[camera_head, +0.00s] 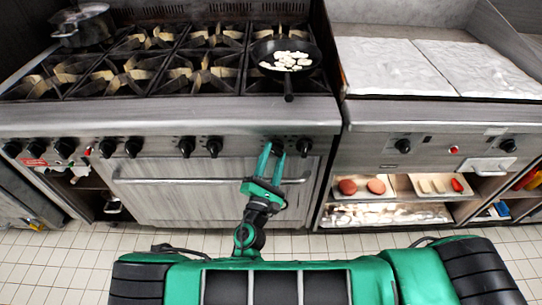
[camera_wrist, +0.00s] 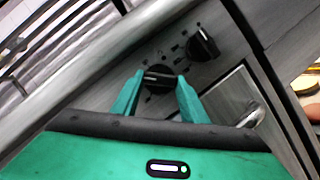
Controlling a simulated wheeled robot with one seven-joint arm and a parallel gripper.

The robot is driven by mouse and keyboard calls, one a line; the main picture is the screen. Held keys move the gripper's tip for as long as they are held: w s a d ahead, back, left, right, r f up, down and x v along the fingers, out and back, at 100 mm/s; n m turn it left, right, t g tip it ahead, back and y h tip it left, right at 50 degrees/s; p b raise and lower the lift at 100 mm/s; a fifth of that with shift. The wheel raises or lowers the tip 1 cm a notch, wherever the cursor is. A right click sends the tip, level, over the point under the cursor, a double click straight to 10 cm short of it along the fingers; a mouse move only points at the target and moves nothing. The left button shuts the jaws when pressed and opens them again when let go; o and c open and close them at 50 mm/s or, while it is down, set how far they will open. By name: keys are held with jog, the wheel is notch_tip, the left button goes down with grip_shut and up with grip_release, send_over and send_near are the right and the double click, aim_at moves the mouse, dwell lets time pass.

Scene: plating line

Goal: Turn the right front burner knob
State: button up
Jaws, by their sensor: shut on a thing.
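My gripper (camera_head: 271,149) reaches up to the front panel of the range. Its green fingers are shut on a black knob (camera_wrist: 158,76), the left one of the rightmost pair on the range. The knob also shows in the head view (camera_head: 277,143), partly hidden by the fingers. The right knob of that pair (camera_head: 304,147) stands free just beside it and also shows in the wrist view (camera_wrist: 203,43). A black pan (camera_head: 288,86) with pale pieces sits on the right front burner.
An oven door with a long handle bar (camera_head: 150,180) lies below the knobs. Several other knobs (camera_head: 187,146) run along the panel to the left. A griddle unit (camera_head: 400,112) stands at the right, above a shelf with trays. A pot (camera_head: 82,25) stands at the back left.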

jog(key=o, duration=0.9)
jog(key=shift+d, duration=0.3)
jog(key=shift+o, duration=0.7)
jog(key=shift+a, duration=0.1)
jog(key=v, duration=1)
jog(key=shift+s+a, duration=0.15)
jog(key=shift+s, duration=0.2)
jog(key=shift+f, duration=0.1)
